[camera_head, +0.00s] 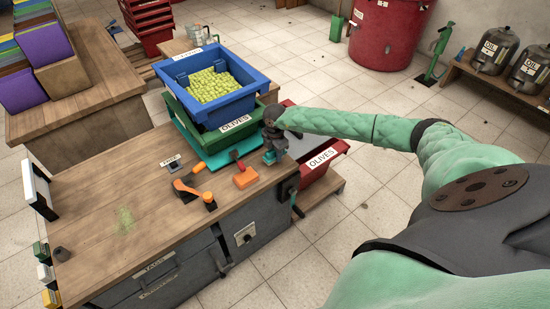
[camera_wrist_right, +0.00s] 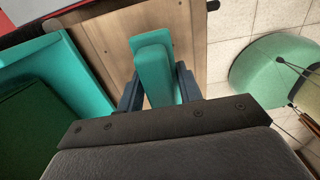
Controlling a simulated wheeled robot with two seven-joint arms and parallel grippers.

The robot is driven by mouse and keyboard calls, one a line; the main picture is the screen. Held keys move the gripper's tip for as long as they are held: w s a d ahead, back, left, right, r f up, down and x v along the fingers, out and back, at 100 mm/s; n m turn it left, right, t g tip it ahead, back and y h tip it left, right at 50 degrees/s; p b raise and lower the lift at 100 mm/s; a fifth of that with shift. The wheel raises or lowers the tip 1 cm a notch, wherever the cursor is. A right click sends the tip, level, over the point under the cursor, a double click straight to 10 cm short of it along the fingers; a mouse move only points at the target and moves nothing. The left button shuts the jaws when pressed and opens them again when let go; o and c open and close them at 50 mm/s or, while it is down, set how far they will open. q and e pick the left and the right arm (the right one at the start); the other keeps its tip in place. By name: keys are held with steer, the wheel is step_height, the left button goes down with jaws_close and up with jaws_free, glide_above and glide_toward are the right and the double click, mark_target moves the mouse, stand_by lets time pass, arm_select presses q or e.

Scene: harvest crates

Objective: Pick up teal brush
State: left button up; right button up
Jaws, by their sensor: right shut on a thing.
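My right gripper (camera_head: 271,150) comes in from the right over the right end of the wooden workbench (camera_head: 120,215). It is shut on the teal brush (camera_wrist_right: 153,75). In the right wrist view the brush sits between the two dark fingers, over the wooden top near the bench edge. In the head view only a small teal part of the brush (camera_head: 269,158) shows below the gripper. I cannot tell whether it still touches the bench. My left gripper is not in view.
A teal tray (camera_wrist_right: 78,75) lies beside the gripper. Blue (camera_head: 248,92) and green (camera_head: 238,134) crates are stacked behind, the blue one full of olives. Orange-handled tools (camera_head: 186,190) and an orange block (camera_head: 245,179) lie nearby. A red crate (camera_head: 322,168) stands right of the bench.

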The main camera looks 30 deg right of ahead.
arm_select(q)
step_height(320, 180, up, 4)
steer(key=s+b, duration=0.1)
arm_select(e)
steer(key=d+r, duration=0.1)
steer(key=s+d+r, duration=0.1)
steer(key=shift+s+d+r, duration=0.1)
steer(key=shift+d+r, duration=0.05)
steer(key=shift+r, duration=0.15)
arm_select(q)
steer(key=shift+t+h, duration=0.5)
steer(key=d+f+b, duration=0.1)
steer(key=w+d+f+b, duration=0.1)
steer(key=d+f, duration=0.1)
arm_select(e)
steer(key=s+d+r, duration=0.4)
steer(key=d+r, duration=0.1)
steer(key=d, duration=0.3)
steer(key=shift+r, duration=0.35)
steer(key=shift+s, duration=0.1)
